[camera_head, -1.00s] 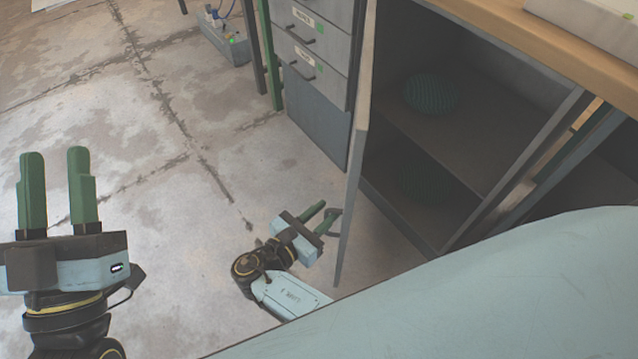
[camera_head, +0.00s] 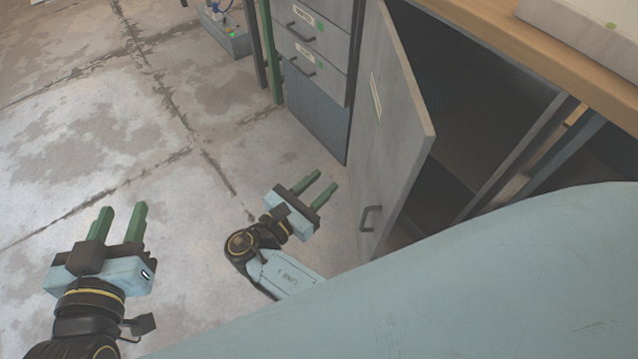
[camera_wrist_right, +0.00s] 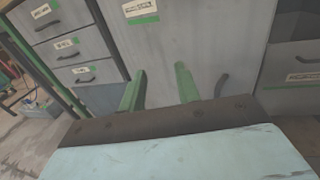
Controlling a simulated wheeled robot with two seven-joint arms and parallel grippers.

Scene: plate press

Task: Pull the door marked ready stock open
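The grey cabinet door (camera_head: 390,130) stands partly open, hinged on its left side, with its front face toward my arms. It bears a white and green label (camera_head: 376,98) too small to read and a dark handle (camera_head: 370,218) low near its free edge. My right gripper (camera_head: 326,180) is open and empty, left of the handle and apart from it. In the right wrist view, its two green fingers (camera_wrist_right: 158,75) are spread before the door (camera_wrist_right: 190,35), with the handle (camera_wrist_right: 222,85) just right of them. My left gripper (camera_head: 122,208) is open and empty over the floor, farther left.
A drawer unit (camera_head: 315,70) stands left of the door. The cabinet interior (camera_head: 475,110) is dark behind it, and a wooden worktop (camera_head: 570,55) runs above. A grey box (camera_head: 228,38) sits on the floor at the back. The floor (camera_head: 150,150) on the left is clear.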

